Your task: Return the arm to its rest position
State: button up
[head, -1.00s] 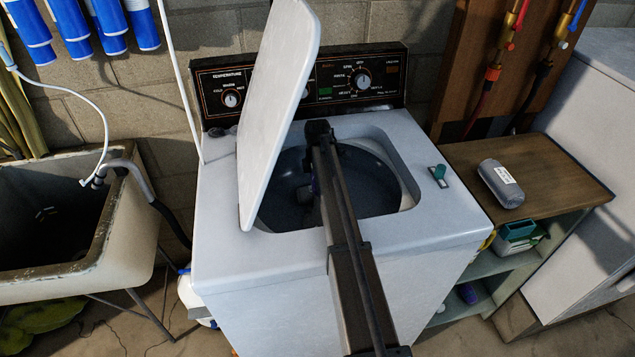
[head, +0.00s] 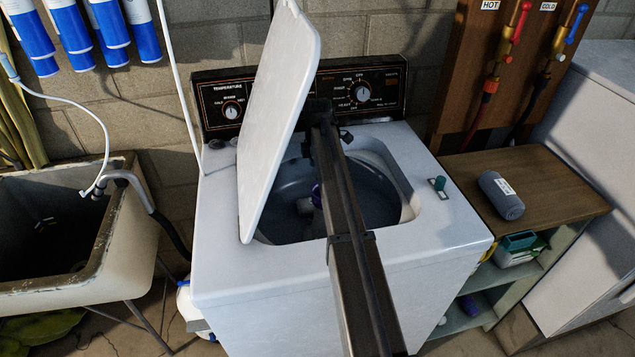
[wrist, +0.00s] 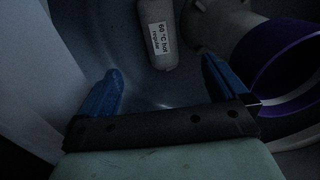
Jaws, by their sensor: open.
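My arm (head: 350,235) reaches over the front of the white washing machine (head: 270,275) and down into its open tub (head: 375,195). In the wrist view my gripper (wrist: 162,72) has two blue fingers spread apart, with nothing between them. A grey roll with a "60 °C hot regular" label (wrist: 160,37) lies in the tub beyond the fingertips, apart from them. A purple-rimmed part (wrist: 290,60) is close to the right finger. In the head view my arm hides the fingers and the roll.
The raised lid (head: 280,110) stands just left of my arm. The control panel (head: 370,90) is behind. A small teal-topped item (head: 439,184) sits on the machine's right top. Another grey roll (head: 501,195) lies on the wooden shelf top (head: 550,205). A sink (head: 70,250) is at left.

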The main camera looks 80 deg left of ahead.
jog(key=shift+r, duration=1.7)
